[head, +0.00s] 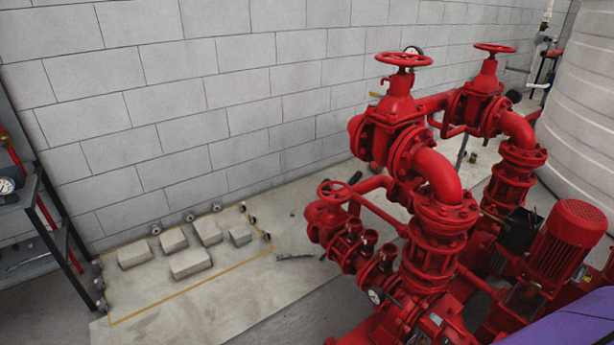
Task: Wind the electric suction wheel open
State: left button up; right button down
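Three red handwheels show on the red pumpset in the head view. One large handwheel (403,60) tops the nearer tall gate valve (392,115). A second handwheel (495,48) tops the tall valve behind it to the right. A smaller handwheel (334,190) sits on a lower valve at the left of the set. I cannot tell from this view which one is the electric suction wheel, or how far any valve is open. A red finned motor (568,245) stands at the right. Neither of my grippers is in view.
A grey block wall (200,90) runs behind the pumpset. Several pale blocks (190,262) lie on a low slab at the left. A dark shelf (45,225) with a gauge stands at the left edge. A large white tank (585,110) stands at the right.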

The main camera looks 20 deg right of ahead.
aim_at(335, 193)
jog(key=z, duration=0.45)
jog(key=i+z, duration=0.25)
jog(key=z, duration=0.15)
jog(key=i+j+z, duration=0.2)
jog(key=z, duration=0.2)
jog(key=i+j+z, duration=0.2)
jog(key=z, duration=0.2)
jog(key=i+j+z, duration=0.3)
jog(key=j, duration=0.35)
jog(key=i+j+z, duration=0.2)
jog(key=i+j, duration=0.15)
jog(key=j, duration=0.25)
jog(key=i+j+z, duration=0.15)
jog(key=j, duration=0.25)
jog(key=i+j, duration=0.15)
jog(key=j, duration=0.25)
jog(key=i+j, duration=0.15)
jog(key=j, duration=0.2)
jog(key=i+j, duration=0.15)
jog(key=j, duration=0.25)
jog(key=i+j, duration=0.15)
jog(key=j, duration=0.2)
jog(key=i+j, duration=0.1)
jog(key=j, duration=0.3)
jog(key=i+j, duration=0.15)
jog(key=j, duration=0.2)
jog(key=i+j, duration=0.15)
jog(key=j, duration=0.25)
jog(key=z, duration=0.05)
